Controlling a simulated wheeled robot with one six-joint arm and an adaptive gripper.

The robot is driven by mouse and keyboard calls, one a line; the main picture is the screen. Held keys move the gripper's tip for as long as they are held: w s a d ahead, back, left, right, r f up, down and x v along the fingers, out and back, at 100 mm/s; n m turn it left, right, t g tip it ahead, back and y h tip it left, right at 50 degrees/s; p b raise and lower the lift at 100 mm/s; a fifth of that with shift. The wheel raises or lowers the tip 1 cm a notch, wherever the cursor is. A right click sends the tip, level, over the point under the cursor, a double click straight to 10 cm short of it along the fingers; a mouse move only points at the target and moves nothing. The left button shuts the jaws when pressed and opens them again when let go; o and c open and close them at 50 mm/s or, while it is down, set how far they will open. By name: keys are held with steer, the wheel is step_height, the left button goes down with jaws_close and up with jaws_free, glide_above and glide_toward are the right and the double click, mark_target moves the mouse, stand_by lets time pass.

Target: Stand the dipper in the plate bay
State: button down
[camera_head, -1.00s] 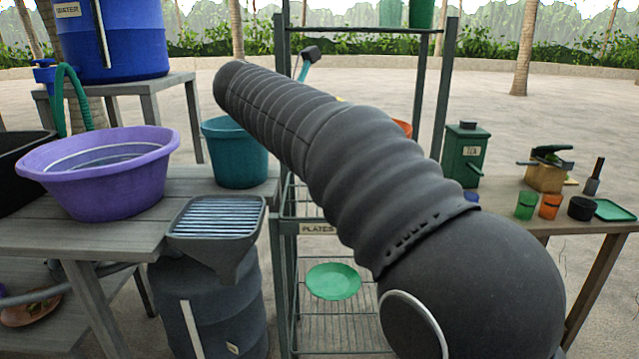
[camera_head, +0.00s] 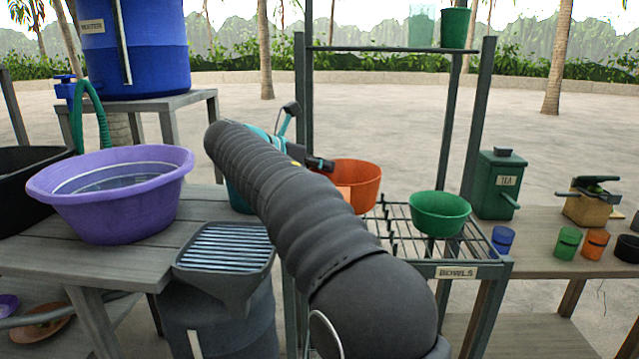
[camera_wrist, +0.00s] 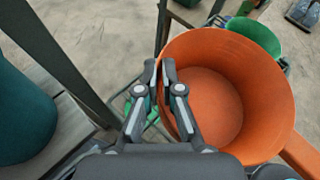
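The dipper (camera_head: 358,184) is an orange round vessel, above the left part of the rack in the head view. The wrist view shows the dipper (camera_wrist: 222,95) large, mouth toward the camera, with an orange handle at lower right. My gripper (camera_wrist: 160,70) has one finger on each side of its rim and looks closed on the wall. In the head view my gripper (camera_head: 322,165) is at the dipper's left edge. The rack (camera_head: 440,258) has dark wire dividers. My arm hides its left front, and no plate label shows now.
A green bowl (camera_head: 440,212) sits on the rack above a BOWLS sign (camera_head: 457,272). Rack uprights (camera_head: 477,110) stand close by. A teal bucket (camera_wrist: 22,115) is left of my gripper. A purple basin (camera_head: 110,190) and grey drainer (camera_head: 225,248) are left; a green TEA box (camera_head: 500,185) is right.

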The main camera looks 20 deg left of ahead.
steer(key=shift+w+a+f, duration=0.1)
steer(key=shift+a+f, duration=0.1)
steer(key=shift+f, duration=0.95)
steer(key=shift+w+a+f, duration=0.1)
steer(key=shift+a+f, duration=0.1)
steer(key=shift+f, duration=0.95)
steer(key=shift+f, duration=0.15)
steer(key=c, duration=1.3)
jaws_free()
steer(key=shift+r, duration=0.2)
steer(key=v, duration=1.2)
